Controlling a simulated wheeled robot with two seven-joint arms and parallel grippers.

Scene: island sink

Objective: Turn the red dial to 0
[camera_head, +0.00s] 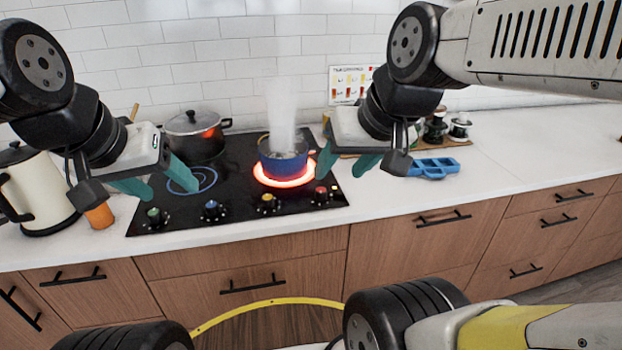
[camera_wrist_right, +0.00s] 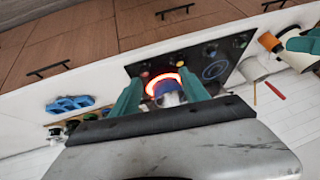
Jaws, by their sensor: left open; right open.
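The red dial (camera_head: 321,194) is at the right end of a row of dials on the cooktop's front edge. Its pointer setting is too small to read. My right gripper (camera_head: 346,166) is open and empty, with teal fingers apart, above and slightly right of the red dial in the head view. My left gripper (camera_head: 157,183) is open and empty over the cooktop's left part, near the green dial (camera_head: 154,215).
A steaming blue pot (camera_head: 284,163) stands on the glowing red burner (camera_head: 259,174). The black cooktop (camera_head: 232,180) also has blue (camera_head: 211,208) and yellow (camera_head: 267,202) dials. A black pot (camera_head: 196,135), kettle (camera_head: 38,192) and blue tray (camera_head: 434,168) stand nearby.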

